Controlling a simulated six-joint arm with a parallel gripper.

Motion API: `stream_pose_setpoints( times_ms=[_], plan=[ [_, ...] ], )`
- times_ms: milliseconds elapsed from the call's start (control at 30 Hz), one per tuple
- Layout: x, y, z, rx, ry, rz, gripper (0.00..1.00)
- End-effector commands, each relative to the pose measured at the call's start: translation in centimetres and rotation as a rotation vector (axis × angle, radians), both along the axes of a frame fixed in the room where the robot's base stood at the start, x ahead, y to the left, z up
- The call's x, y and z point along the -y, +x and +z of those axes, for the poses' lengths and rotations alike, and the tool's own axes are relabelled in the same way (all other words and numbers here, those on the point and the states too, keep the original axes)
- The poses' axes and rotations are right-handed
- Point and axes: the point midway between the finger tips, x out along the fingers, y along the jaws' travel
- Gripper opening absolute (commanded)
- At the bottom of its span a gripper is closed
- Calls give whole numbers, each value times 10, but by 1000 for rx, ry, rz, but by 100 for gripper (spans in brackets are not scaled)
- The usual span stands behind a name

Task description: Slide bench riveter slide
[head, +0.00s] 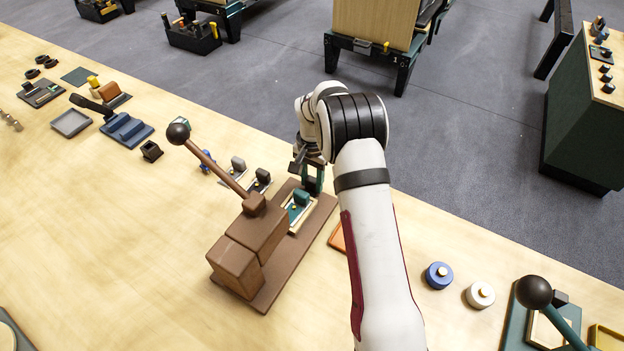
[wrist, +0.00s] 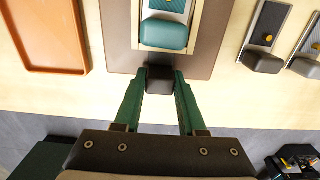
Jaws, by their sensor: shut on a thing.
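The bench riveter (head: 255,242) is brown, with a long lever ending in a dark ball knob (head: 178,133). Its slide (head: 297,211) is a pale-railed channel on the brown base, with a teal block (head: 302,198) at the end near my gripper. My gripper (head: 313,184) is at that far end of the base. In the wrist view, the green fingers of my gripper (wrist: 161,84) are shut on a small dark block (wrist: 160,80) at the base's edge, just beyond the teal block (wrist: 164,35). My arm and wrist partly cover the fingers in the head view.
An orange tray (wrist: 43,55) lies beside the base. Small sliding fixtures (wrist: 265,38) stand on its other side. Blue (head: 439,275) and white (head: 480,295) round pieces and another lever device (head: 536,293) are at right. The tabletop (head: 150,230) is clear left of the riveter.

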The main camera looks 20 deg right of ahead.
Motion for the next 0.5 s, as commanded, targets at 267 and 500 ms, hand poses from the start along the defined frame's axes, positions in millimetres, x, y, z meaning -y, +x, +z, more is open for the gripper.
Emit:
stream_pose_setpoints(
  times_ms=[267,500],
  plan=[
    [-20,-18,2,3,0,3,0],
    [-26,-24,1,3,0,0,0]
  ],
)
